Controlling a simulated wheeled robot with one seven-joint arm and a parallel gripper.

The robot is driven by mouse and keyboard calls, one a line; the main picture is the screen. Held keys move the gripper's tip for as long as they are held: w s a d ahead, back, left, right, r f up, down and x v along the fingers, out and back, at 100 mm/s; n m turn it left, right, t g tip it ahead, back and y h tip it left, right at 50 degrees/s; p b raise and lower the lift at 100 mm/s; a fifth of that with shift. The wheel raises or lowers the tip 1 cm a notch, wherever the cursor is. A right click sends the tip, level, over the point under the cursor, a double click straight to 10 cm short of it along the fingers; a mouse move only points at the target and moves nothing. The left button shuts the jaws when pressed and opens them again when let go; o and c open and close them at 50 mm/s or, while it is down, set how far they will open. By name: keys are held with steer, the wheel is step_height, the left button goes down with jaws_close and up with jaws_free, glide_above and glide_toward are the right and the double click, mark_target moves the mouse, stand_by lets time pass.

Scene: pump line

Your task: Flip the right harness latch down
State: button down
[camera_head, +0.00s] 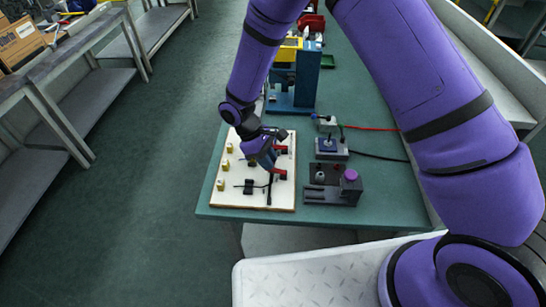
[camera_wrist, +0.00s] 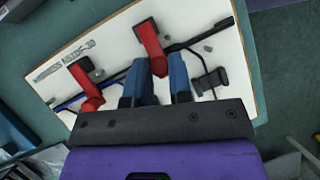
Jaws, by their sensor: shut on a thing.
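The pale harness board (camera_head: 233,199) lies on the green bench, and its corner also fills much of the wrist view (camera_wrist: 120,30). It carries two red latches. One red latch (camera_wrist: 151,38) is at the upper middle of the wrist view, with its lower end between my blue fingertips. The other red latch (camera_wrist: 88,97) is to the left, clear of my fingers. My gripper (camera_wrist: 159,72) is shut on the first latch; in the head view it is low over the board's right side (camera_head: 271,166). A dark cable (camera_wrist: 195,40) runs across the board beneath the latches.
A black clip (camera_wrist: 211,80) sits on the board right of my fingers. Yellow blocks (camera_head: 220,185) stand along the board's left side. A dark box with a purple knob (camera_head: 350,175) stands close to its right. A blue stand (camera_head: 306,80) is behind. The aisle floor at left is clear.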

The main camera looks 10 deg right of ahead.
steer(key=shift+w+a+f+g+h, duration=0.15)
steer(key=shift+a+f+h, duration=0.15)
steer(key=shift+h, duration=0.25)
steer(key=shift+s+a+f+g+h, duration=0.1)
steer(key=shift+a+f+h, duration=0.05)
steer(key=shift+f+h, duration=0.3)
steer(key=shift+w+a+f+g+h, duration=0.15)
steer(key=shift+a+f+h, duration=0.1)
steer(key=shift+h, duration=0.35)
steer(key=shift+s, duration=0.1)
steer(key=c, duration=1)
jaws_free()
steer(key=v, duration=1)
steer(key=shift+a+r, duration=0.25)
steer(key=shift+a, duration=0.05)
